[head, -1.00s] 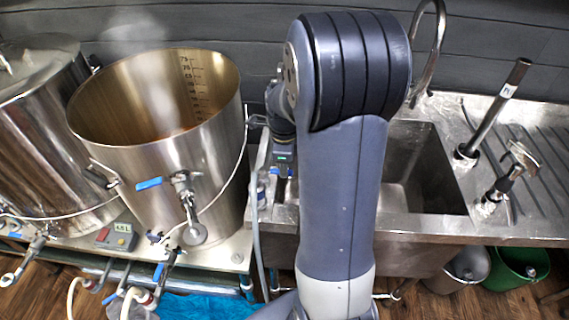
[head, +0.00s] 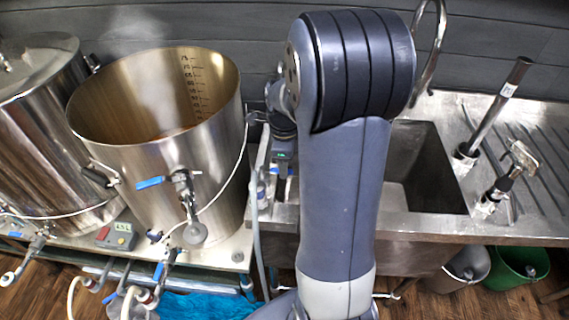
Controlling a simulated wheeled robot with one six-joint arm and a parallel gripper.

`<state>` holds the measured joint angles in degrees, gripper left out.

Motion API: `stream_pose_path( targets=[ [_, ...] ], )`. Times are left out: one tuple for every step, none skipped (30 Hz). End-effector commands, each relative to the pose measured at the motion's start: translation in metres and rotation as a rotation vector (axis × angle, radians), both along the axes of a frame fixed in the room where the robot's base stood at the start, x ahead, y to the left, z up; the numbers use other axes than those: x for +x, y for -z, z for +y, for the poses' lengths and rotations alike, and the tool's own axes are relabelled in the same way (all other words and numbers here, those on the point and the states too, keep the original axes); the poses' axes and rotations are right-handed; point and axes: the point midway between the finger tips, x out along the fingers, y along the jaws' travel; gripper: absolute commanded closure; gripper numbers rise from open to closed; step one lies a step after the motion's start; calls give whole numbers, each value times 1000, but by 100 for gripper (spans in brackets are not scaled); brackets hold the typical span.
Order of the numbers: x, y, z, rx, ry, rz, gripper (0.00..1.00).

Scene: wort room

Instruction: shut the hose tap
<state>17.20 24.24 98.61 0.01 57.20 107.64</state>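A pale hose (head: 257,235) hangs down between the kettle stand and the sink. At its top is a small fitting with a bluish part (head: 262,187), which I take to be the hose tap; it is too small to tell how its handle is turned. My gripper (head: 282,188) points down at the sink's left edge, just right of this fitting. My own arm covers part of the view beside it. The fingers are small and dark, so I cannot tell if they touch the tap or how far apart they are.
An open steel kettle (head: 160,165) with a blue-handled valve (head: 150,182) stands left, beside a lidded kettle (head: 45,140). The steel sink (head: 420,170) is right, with a faucet (head: 432,50) behind and a sprayer (head: 510,170). Buckets (head: 520,265) stand below.

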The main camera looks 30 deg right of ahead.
Motion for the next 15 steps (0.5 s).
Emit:
stream_pose_path(
  targets=[
    [1,-8,0,-2,0,-5,63],
    [1,-13,0,-1,0,-5,63],
    [1,-21,0,-2,0,-7,63],
    [1,-27,0,-2,0,-7,63],
    [1,-33,0,-2,0,-6,63],
    [1,-42,0,-3,0,-8,63],
    [1,-48,0,-3,0,-8,63],
    [1,-54,0,-2,0,-6,63],
    [1,-62,0,-2,0,-7,63],
    [1,-68,0,-2,0,-7,63],
    [1,-73,0,-1,0,-5,63],
    [1,-79,0,-1,0,-5,63],
    [1,-83,0,-1,0,-5,63],
    [1,-87,0,-1,1,-4,63],
    [1,-91,0,-1,1,-4,63]
  ],
)
